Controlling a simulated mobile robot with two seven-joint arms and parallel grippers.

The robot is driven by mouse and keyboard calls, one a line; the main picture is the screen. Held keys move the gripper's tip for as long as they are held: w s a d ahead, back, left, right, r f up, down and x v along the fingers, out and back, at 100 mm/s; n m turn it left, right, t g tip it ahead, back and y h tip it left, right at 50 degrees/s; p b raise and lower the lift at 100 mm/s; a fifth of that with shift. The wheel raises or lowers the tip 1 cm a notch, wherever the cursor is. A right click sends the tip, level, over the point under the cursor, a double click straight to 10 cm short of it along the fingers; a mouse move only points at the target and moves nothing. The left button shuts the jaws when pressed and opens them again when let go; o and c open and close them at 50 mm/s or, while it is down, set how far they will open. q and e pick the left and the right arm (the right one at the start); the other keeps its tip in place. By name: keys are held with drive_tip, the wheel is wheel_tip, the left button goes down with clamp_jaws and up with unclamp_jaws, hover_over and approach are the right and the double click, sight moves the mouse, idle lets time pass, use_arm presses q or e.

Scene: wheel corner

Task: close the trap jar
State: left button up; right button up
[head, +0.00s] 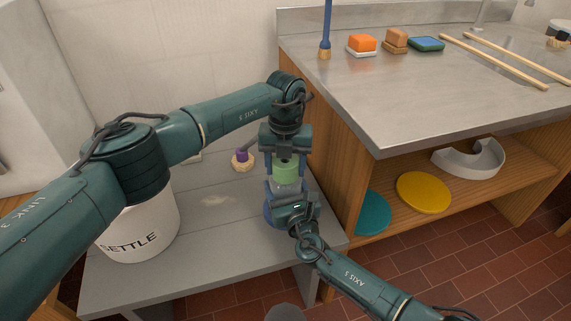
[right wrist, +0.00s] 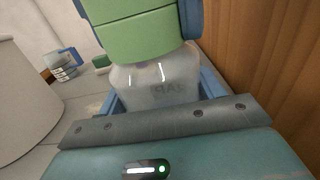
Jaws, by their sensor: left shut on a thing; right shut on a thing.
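The trap jar (head: 287,187) is a clear, whitish jar with lettering on its side and a green lid (head: 285,170) at its top. It stands upright at the right end of the grey bench; the jar body (right wrist: 155,83) and green lid (right wrist: 140,35) also show in the right wrist view. My left gripper (head: 286,162) comes down from above and is shut on the lid. My right gripper (head: 288,205) comes from the front and is shut around the jar body, with blue fingers on both sides. A seam crosses the green part; I cannot tell how tightly the lid sits.
A white "SETTLE" bucket (head: 145,228) stands on the left of the grey bench (head: 200,265). The wooden cabinet side (head: 335,150) is close on the right, under a steel counter (head: 400,90). The bench middle is free.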

use_arm(q)
drive_tip(key=c, duration=0.3)
drive_tip(key=m, duration=0.8)
drive_tip(key=o, duration=1.2)
drive_tip(key=shift+c, duration=0.2)
wheel_tip(320, 180, up, 12)
use_arm(e)
drive_tip(key=o, duration=2)
drive_tip(key=shift+c, duration=0.2)
